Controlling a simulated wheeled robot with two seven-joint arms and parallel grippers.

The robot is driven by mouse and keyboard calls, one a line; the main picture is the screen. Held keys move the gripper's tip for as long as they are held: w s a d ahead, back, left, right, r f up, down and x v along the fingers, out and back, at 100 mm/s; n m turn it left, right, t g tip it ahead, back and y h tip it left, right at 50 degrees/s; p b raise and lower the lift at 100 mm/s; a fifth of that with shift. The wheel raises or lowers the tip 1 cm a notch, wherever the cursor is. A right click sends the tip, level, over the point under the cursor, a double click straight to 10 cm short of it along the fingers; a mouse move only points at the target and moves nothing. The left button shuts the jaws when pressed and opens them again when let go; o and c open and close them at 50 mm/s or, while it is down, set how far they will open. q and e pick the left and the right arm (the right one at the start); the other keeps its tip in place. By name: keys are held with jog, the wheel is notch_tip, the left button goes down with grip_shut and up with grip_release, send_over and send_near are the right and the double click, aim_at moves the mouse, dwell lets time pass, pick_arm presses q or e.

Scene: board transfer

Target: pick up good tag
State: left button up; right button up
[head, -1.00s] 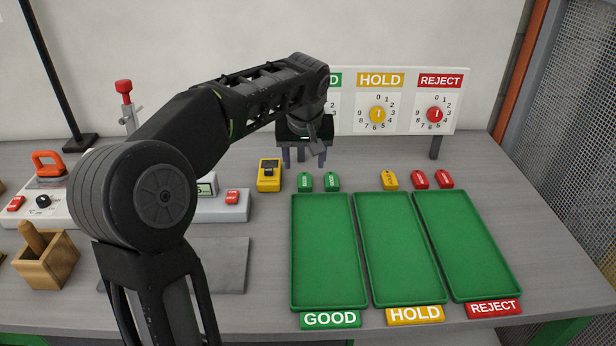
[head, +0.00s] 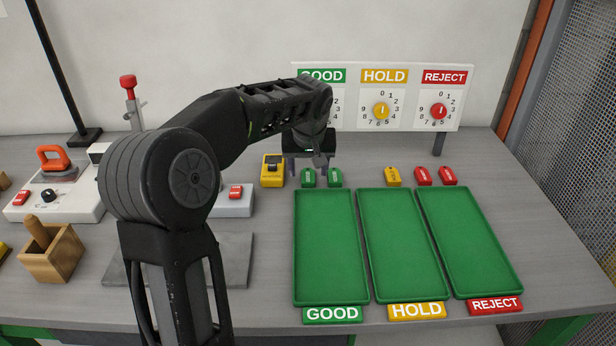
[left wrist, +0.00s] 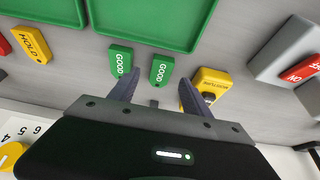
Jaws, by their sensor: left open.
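Two green GOOD tags lie side by side behind the GOOD tray (head: 330,245). In the head view they are the left tag (head: 308,178) and the right tag (head: 335,178); the left wrist view shows them as the right tag (left wrist: 160,69) and the left tag (left wrist: 120,61). My left gripper (head: 308,170) is open and empty, pointing down over them. In the left wrist view its fingers (left wrist: 158,77) sit on either side of the head view's left tag, one finger partly covering the other tag. I cannot tell its exact height. My right gripper is not seen.
A yellow device (head: 272,171) stands just left of the tags. A yellow HOLD tag (head: 393,176) and two red tags (head: 423,176) lie to the right. The dial board (head: 410,97) stands behind. The HOLD tray (head: 403,245) and REJECT tray (head: 470,240) are empty.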

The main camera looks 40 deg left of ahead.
aim_at(308, 178)
pick_arm(q)
jog(key=shift+x, duration=1.15)
jog(key=shift+c, duration=0.5)
grip_shut()
